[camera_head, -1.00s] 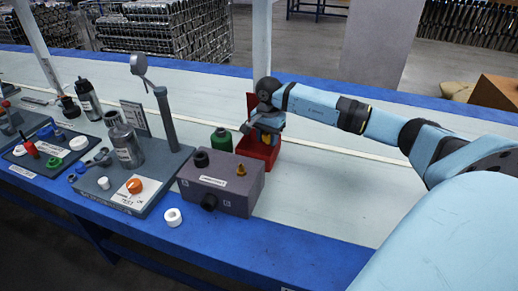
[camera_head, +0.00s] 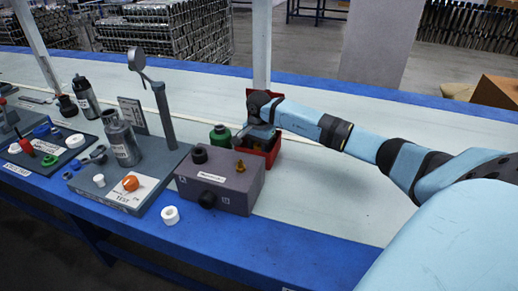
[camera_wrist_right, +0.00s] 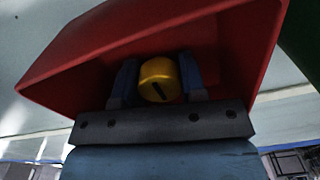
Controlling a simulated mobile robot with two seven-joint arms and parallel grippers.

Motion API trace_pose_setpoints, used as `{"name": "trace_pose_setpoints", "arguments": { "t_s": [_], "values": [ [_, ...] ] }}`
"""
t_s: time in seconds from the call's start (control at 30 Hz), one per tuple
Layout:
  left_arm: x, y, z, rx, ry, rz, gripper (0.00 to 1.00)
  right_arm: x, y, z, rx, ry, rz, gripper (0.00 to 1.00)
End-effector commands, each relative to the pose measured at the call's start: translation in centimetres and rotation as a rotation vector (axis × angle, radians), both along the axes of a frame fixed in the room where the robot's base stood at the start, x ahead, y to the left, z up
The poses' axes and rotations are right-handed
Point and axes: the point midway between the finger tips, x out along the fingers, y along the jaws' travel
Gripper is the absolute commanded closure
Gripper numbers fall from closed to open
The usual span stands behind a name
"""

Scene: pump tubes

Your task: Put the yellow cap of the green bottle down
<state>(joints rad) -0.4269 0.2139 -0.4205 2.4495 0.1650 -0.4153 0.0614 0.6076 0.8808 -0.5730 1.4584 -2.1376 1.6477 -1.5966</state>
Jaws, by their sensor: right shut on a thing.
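The yellow cap (camera_wrist_right: 158,80) is between the two fingers of my right gripper (camera_wrist_right: 160,86) in the right wrist view. The gripper is shut on the cap. In the head view the right gripper (camera_head: 260,136) is low at the red bin (camera_head: 273,155), and the cap is hidden there. In the wrist view the red bin (camera_wrist_right: 205,32) surrounds the fingertips and cap. I cannot tell whether the cap touches the bin's floor. The green bottle (camera_head: 220,135) stands just left of the red bin, behind the grey box. My left gripper is not in view.
A grey box (camera_head: 228,190) with a brass fitting stands in front of the bin. A test stand (camera_head: 125,190) with a tall gauge post is further left. A white ring (camera_head: 170,215) lies near the front edge. The table right of the bin is clear.

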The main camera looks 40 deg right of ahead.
Motion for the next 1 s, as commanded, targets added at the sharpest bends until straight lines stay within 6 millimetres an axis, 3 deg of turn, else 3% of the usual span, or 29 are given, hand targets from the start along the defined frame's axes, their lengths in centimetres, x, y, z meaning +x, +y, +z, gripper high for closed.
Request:
{"name": "trace_pose_setpoints", "arguments": {
  "t_s": [0.13, 0.17, 0.23, 0.27, 0.63, 1.0],
  "values": [
    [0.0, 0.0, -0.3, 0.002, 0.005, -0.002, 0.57, 0.0, 0.0, -0.4, 0.0, 0.001, 0.0, 0.9],
    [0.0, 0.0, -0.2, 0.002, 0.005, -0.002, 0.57, 0.0, 0.0, -0.3, 0.0, 0.001, 0.0, 0.55],
    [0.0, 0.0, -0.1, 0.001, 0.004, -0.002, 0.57, 0.0, 0.0, -0.3, 0.0, 0.001, 0.001, 0.39],
    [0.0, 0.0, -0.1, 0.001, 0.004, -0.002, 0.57, 0.0, 0.0, -0.3, 0.0, 0.001, 0.001, 0.36],
    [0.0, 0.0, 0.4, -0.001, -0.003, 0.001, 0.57, 0.0, 0.0, 0.7, 0.0, -0.001, 0.001, 0.36],
    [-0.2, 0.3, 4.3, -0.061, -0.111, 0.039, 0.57, 0.0, -0.1, 8.2, -0.001, -0.003, 0.001, 0.36]
  ]
}}
